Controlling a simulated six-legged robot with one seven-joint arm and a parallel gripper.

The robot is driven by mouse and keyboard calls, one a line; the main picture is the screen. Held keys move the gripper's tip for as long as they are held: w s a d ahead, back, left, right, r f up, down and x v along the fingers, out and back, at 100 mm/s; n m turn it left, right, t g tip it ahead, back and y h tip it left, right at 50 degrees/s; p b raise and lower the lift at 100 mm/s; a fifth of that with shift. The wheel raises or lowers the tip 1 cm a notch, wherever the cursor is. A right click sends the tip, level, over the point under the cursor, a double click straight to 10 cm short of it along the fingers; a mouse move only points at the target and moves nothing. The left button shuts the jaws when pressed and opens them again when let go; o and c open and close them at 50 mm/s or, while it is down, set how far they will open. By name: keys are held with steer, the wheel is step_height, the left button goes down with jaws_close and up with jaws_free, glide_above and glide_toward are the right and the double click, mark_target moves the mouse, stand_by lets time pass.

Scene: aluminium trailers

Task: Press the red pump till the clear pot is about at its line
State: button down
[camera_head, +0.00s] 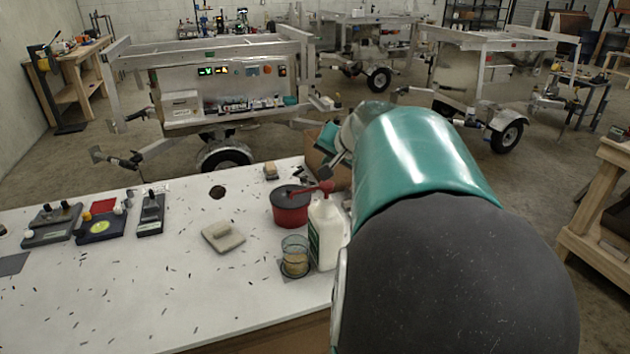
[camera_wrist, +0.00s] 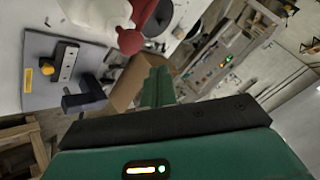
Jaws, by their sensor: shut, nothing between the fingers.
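A white bottle (camera_head: 326,236) with a red pump (camera_head: 322,187) on top stands near the table's right edge. The pump's spout points left. The clear pot (camera_head: 295,246) stands left of the bottle, below the spout's side, with tan contents in its lower part; I cannot make out its line. My gripper (camera_wrist: 157,75) is shut and empty. In the wrist view the red pump (camera_wrist: 131,40) and white bottle (camera_wrist: 98,12) are at the top, just beyond and left of the fingertips, apart from them in the picture. In the head view my arm hides most of the gripper.
A red tub with a dark lid (camera_head: 290,207) stands behind the pot and bottle. A cardboard box (camera_head: 338,174) is by the table's far right edge. A beige block (camera_head: 222,237) and several small devices lie left. Dark flecks dot the white table (camera_head: 200,290).

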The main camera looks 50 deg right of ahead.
mark_target(325, 183)
steer(key=shift+f, duration=1.4)
stand_by(0.9)
steer(key=shift+f, duration=0.35)
steer(key=shift+f, duration=1.15)
stand_by(1.0)
steer(key=shift+w+r, duration=0.1)
steer(key=shift+r, duration=1.4)
steer(key=shift+r, duration=0.15)
steer(key=shift+r, duration=2.4)
